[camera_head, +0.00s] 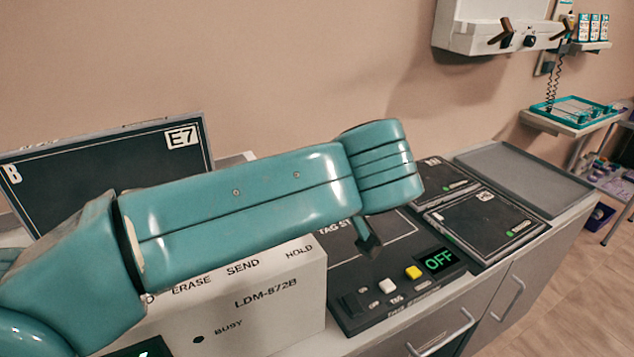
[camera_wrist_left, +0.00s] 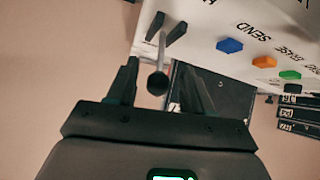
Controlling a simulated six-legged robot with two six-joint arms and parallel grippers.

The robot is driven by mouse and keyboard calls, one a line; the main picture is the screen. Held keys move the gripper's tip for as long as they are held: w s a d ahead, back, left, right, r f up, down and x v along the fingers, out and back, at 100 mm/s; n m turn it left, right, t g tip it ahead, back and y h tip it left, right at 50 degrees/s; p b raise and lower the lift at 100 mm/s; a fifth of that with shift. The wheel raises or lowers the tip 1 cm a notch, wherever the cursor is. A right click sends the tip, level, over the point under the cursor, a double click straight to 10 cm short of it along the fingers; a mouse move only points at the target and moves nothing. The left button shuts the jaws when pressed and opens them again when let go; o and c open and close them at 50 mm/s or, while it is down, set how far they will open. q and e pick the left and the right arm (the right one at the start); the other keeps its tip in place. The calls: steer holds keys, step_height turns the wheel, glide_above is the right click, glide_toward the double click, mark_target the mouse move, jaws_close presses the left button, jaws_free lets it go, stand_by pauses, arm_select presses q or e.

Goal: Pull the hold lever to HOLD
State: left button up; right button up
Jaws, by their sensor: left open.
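The white LDM-872B box (camera_head: 270,322) stands on the counter, with ERASE, SEND and HOLD labels along its top edge. My left arm crosses in front of it in the head view and hides the lever there. In the left wrist view, the hold lever (camera_wrist_left: 160,55) is a thin grey rod with a dark round knob (camera_wrist_left: 157,83), rising from a dark slot in the white panel (camera_wrist_left: 205,25). My left gripper (camera_wrist_left: 161,78) is open, with one finger on each side of the knob. I see no clear contact between the fingers and the knob.
Blue (camera_wrist_left: 229,45), orange (camera_wrist_left: 264,62) and green (camera_wrist_left: 290,75) buttons sit beside the lever. A dark console with an OFF display (camera_head: 439,259) stands right of the box. An E7 panel (camera_head: 110,170) is behind my arm. A grey tray (camera_head: 525,175) lies far right.

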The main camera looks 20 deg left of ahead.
arm_select(q)
steer(key=p+v, duration=0.2)
steer(key=v, duration=1.1)
steer(key=shift+d+f, duration=0.1)
steer(key=shift+f, duration=0.05)
